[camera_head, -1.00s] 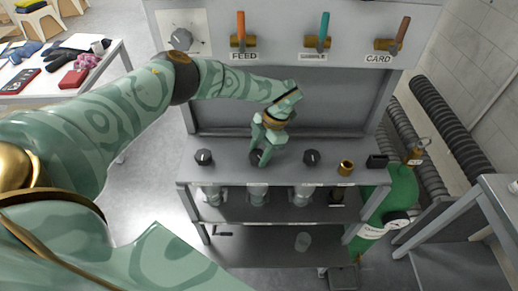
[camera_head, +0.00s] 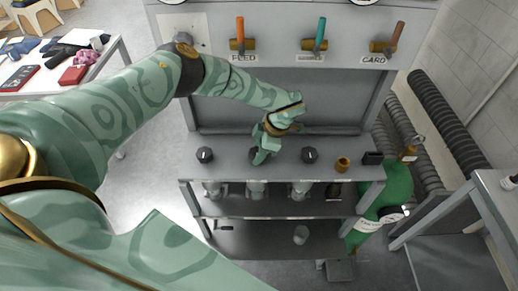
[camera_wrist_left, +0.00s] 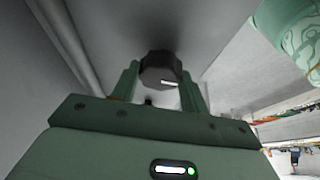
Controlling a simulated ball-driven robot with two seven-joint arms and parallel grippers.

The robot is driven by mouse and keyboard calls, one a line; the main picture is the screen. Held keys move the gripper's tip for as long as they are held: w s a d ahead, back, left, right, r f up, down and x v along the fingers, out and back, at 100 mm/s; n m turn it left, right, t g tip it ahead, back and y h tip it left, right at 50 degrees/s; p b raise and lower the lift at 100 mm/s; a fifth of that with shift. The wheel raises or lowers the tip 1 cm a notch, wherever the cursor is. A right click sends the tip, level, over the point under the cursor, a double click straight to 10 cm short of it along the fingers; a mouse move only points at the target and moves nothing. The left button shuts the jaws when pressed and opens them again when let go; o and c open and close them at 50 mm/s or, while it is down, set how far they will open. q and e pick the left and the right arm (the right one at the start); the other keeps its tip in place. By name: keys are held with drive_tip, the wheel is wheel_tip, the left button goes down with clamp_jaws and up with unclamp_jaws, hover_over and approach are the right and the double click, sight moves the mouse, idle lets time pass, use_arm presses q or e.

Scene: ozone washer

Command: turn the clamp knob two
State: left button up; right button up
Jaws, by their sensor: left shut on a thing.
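Three dark clamp knobs stand in a row on the grey bench top. The left knob (camera_head: 205,154) and the right knob (camera_head: 309,155) show plainly in the head view. My left gripper (camera_head: 262,153) reaches down over the middle knob and hides most of it there. In the left wrist view the middle knob (camera_wrist_left: 160,70) is dark, faceted and marked with a white line, and sits between the two fingers of the gripper (camera_wrist_left: 160,88). The gripper is shut on it. My right gripper is not in view.
Orange (camera_head: 240,35), teal (camera_head: 320,35) and brown (camera_head: 393,38) valve handles are on the panel above. A brass fitting (camera_head: 342,164) and black block (camera_head: 372,158) sit on the bench at right. A green cylinder (camera_head: 393,190) stands beside the bench.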

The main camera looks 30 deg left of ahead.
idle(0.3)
use_arm(q)
drive_tip(key=o, duration=1)
drive_tip(key=v, duration=0.7)
drive_tip(key=shift+w+r+b, duration=0.1)
drive_tip(key=shift+r+b, duration=0.15)
drive_tip(key=shift+b, duration=0.15)
